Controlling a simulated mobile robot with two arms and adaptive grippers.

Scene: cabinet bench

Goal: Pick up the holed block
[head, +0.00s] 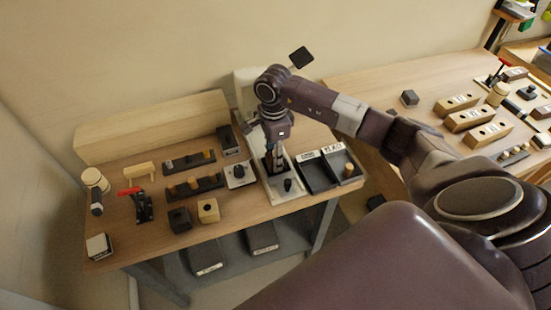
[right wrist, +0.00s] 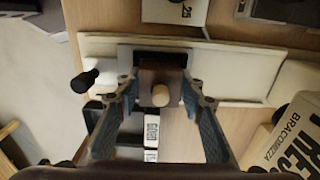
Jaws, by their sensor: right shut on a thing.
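My right gripper (head: 274,165) points down over the white press base (head: 285,205) on the left bench. In the right wrist view, its two fingers (right wrist: 160,97) are closed against the sides of a dark brown holed block (right wrist: 147,79). A light round peg (right wrist: 160,95) shows in the middle of the block's face. The block is mostly hidden by the gripper in the head view. I cannot tell whether it is clear of the base below. My left gripper is not in view.
A black knob (head: 288,185) stands on the base by the gripper. Dark trays (head: 316,174) are to its right. A dark block (head: 180,219) and a light holed block (head: 208,210) stand to the left. A red-handled clamp (head: 143,205) is farther left. Bare wood lies at the bench front.

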